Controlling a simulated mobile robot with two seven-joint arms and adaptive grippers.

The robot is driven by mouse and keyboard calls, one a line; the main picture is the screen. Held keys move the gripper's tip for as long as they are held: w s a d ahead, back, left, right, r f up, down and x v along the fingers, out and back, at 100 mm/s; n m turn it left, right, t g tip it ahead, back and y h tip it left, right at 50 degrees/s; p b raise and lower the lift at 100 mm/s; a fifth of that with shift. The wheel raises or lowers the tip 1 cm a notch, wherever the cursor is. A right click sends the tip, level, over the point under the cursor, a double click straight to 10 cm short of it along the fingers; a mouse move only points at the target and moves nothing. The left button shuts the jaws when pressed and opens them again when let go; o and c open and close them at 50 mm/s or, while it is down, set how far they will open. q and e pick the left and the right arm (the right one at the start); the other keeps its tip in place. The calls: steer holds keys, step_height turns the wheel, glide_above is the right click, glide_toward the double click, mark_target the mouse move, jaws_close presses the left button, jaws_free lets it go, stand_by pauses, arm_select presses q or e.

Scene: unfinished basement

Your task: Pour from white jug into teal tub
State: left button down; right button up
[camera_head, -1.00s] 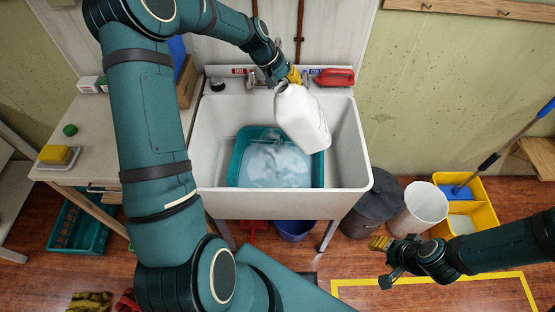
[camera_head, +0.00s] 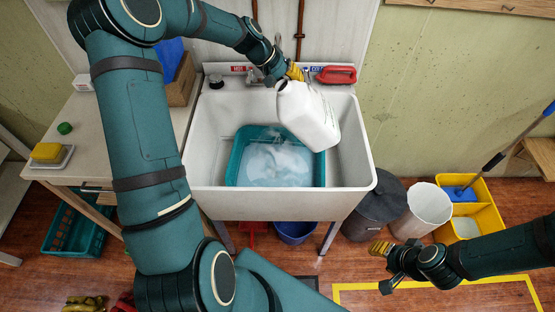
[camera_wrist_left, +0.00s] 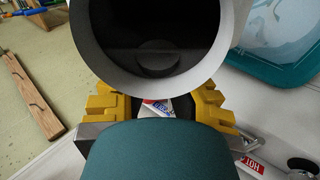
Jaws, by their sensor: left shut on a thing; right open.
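The white jug (camera_head: 308,115) hangs tilted over the right part of the sink, its upper end leaning left. My left gripper (camera_head: 293,75) is shut on it near its upper end. In the left wrist view the yellow fingers of my left gripper (camera_wrist_left: 158,105) show below a large grey round shape that I cannot identify for sure. The teal tub (camera_head: 234,162) sits in the sink with cloudy, foamy liquid in it, left of and below the jug. I cannot tell whether liquid is leaving the jug. My right gripper (camera_head: 384,267) is open and empty, low at the right.
The white sink (camera_head: 205,140) surrounds the tub. A red bottle (camera_head: 337,75) lies on its back ledge. A yellow sponge (camera_head: 47,152) is on the left table. A dark bin (camera_head: 375,210), a white bin (camera_head: 424,208) and a yellow mop bucket (camera_head: 485,210) stand at the right.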

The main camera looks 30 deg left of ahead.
arm_select(q)
steer(key=shift+f+h+b, duration=0.1)
steer(key=shift+h+b, duration=0.2)
steer(key=shift+b, duration=0.35)
steer(key=shift+d, duration=0.1)
steer(key=shift+w+d+f+t+h+b, duration=0.15)
steer(key=shift+f+t+h+b, duration=0.3)
steer(key=shift+b, duration=1.1)
steer(key=shift+w+d+f+t+h+b, duration=0.1)
steer(key=shift+f+t+h+b, duration=0.3)
steer(key=shift+b, duration=1.3)
steer(key=shift+d+f+t+h+b, duration=0.1)
steer(key=shift+f+t+h+b, duration=0.3)
steer(key=shift+b, duration=1.35)
steer(key=shift+f, duration=0.2)
steer(key=shift+f+t+h+b, duration=0.25)
steer(key=shift+f+h+b, duration=0.35)
steer(key=shift+b, duration=1.1)
